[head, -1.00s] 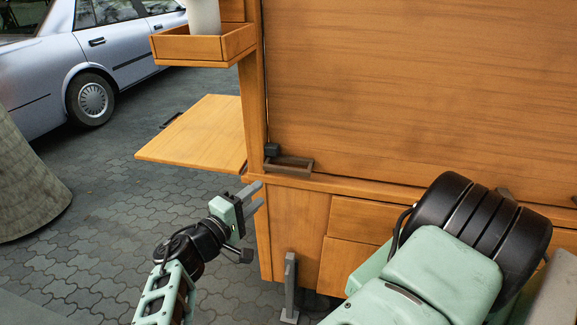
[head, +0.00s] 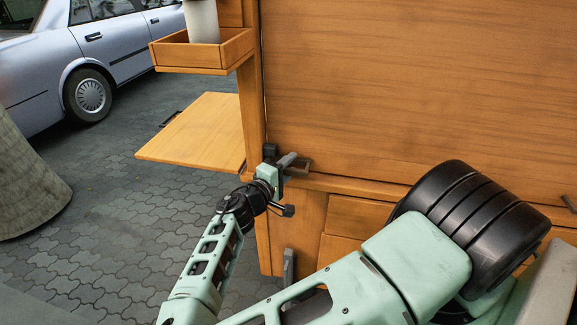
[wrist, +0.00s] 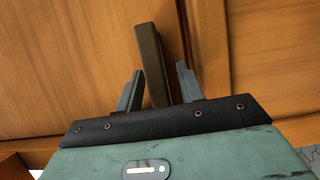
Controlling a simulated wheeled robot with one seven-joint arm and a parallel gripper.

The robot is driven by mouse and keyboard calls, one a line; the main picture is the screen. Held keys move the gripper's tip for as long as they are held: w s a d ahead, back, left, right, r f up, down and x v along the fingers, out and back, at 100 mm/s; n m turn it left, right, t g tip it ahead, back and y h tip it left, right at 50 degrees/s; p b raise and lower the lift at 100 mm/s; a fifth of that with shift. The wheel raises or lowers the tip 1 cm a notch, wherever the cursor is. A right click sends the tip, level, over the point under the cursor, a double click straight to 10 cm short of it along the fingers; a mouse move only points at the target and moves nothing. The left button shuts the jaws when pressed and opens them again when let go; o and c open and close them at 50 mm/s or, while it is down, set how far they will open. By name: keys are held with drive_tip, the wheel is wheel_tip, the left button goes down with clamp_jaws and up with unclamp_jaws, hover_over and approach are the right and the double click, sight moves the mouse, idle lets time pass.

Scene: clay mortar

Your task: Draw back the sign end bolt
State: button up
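The sign end bolt shows in the head view as a dark brown handle (head: 303,166) at the lower left corner of the large wooden panel. A small black block (head: 270,151) sits at its left. In the wrist view the handle is a dark upright bar (wrist: 151,62). My gripper (head: 289,161) is at the handle, and its two grey fingers are spread on either side of the bar. The left finger is very close to the bar; a gap shows on the right. Whether the left finger touches it I cannot tell. My gripper partly hides the bolt in the head view.
The large wooden panel (head: 400,90) rises above a ledge with drawers (head: 355,215) below. A wooden side shelf (head: 195,130) sticks out at the left, under a small tray (head: 215,62) holding a white cylinder. A parked car (head: 110,40) stands behind.

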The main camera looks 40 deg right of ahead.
sight(303, 175)
drive_tip(key=shift+c, duration=0.4)
clamp_jaws()
drive_tip(key=shift+s+d, duration=0.8)
drive_tip(key=shift+s, duration=0.25)
drive_tip(key=shift+s+d, duration=0.8)
drive_tip(key=shift+s, duration=0.25)
drive_tip(key=shift+o, duration=0.4)
unclamp_jaws()
drive_tip(key=shift+a, duration=0.1)
drive_tip(key=b+v, duration=0.3)
drive_tip(key=v, duration=1.4)
drive_tip(key=shift+a, duration=0.1)
